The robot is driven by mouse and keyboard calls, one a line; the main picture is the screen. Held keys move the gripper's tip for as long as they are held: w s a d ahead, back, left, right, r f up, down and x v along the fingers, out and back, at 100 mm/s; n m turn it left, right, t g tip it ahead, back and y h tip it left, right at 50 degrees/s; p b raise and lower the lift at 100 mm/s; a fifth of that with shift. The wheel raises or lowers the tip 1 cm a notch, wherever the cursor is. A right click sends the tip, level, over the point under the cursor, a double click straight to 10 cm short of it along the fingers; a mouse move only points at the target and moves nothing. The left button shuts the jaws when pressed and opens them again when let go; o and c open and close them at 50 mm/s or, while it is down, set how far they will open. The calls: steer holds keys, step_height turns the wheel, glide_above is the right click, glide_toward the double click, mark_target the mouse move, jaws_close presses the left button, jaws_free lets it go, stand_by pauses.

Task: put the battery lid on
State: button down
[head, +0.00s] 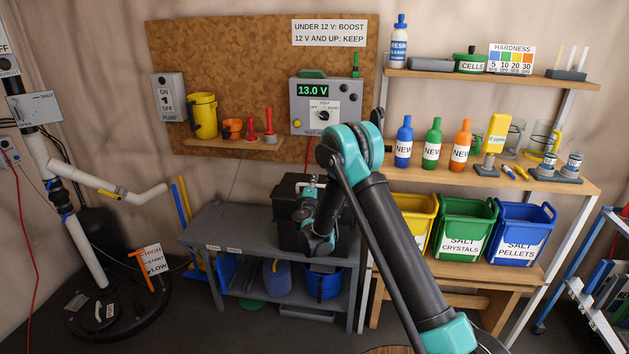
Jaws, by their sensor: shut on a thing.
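The black battery box (290,236) stands on the right part of the grey bench. A dark slab that looks like the battery lid (287,188) is at the top of the box. My gripper (311,188) is over the box, shut on what seems to be the lid's light handle. My arm and wrist cover the right side of the box and lid. I cannot tell whether the lid is seated or held just above the rim. The tester (327,106) on the corkboard above reads 13.0 V.
The grey bench (225,226) has free top to the left of the box. Shelves (540,177) with bottles stand at right, above yellow, green and blue bins (462,225). White pipework (78,240) stands at left. Floor in front of the bench is clear.

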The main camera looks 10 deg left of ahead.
steer(key=shift+f, duration=0.55)
stand_by(1.3)
steer(key=c, duration=1.5)
jaws_free()
steer(key=shift+s, duration=0.1)
steer(key=shift+s+f, duration=0.15)
steer(key=shift+s, duration=1.15)
steer(key=shift+s+f, duration=0.2)
steer(key=shift+s, duration=1.1)
steer(key=shift+s+f, duration=0.15)
steer(key=shift+s, duration=1.15)
